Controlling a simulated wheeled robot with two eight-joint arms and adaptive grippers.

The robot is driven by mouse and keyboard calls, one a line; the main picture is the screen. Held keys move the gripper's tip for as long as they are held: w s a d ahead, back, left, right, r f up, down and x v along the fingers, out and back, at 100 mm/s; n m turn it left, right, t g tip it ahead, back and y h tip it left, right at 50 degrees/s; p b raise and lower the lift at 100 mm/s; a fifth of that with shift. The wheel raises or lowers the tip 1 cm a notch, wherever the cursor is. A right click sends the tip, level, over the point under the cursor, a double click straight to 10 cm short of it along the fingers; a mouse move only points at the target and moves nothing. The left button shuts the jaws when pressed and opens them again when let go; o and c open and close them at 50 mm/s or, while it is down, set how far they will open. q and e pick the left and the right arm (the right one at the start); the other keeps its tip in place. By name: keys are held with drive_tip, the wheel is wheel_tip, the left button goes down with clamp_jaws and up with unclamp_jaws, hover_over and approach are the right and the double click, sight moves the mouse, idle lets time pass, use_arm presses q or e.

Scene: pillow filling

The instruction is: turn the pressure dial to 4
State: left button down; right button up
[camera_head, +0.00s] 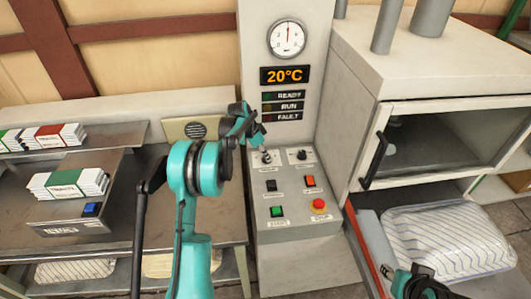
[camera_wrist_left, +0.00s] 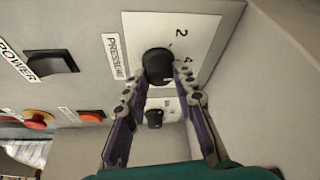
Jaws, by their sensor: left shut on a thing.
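The pressure dial (camera_wrist_left: 158,65) is a round black knob beside a "PRESSURE" label in the left wrist view, with the numbers 2 and 4 printed around it. In the head view the dial (camera_head: 266,157) is at the upper left of the control panel, partly hidden by my gripper. My left gripper (camera_wrist_left: 163,84) is shut on the dial, one finger on each side; it also shows in the head view (camera_head: 262,143). The dial's pointer mark cannot be made out. My right gripper (camera_head: 424,284) is at the lower right, partly cut off and empty-looking.
A second black dial (camera_head: 302,155) sits close on the right. Below are a black switch (camera_head: 271,186), an orange switch (camera_head: 310,181), a green button (camera_head: 277,211) and a red mushroom button (camera_head: 319,204). A gauge (camera_head: 287,39) and a 20°C display (camera_head: 285,75) are above.

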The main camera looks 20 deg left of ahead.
use_arm(q)
drive_tip(key=shift+m, duration=0.6)
drive_tip(key=shift+g, duration=0.3)
drive_tip(key=c, duration=1.2)
unclamp_jaws()
drive_tip(key=v, duration=1.2)
drive_tip(key=shift+a, duration=0.25)
drive_tip(key=shift+f, duration=0.1)
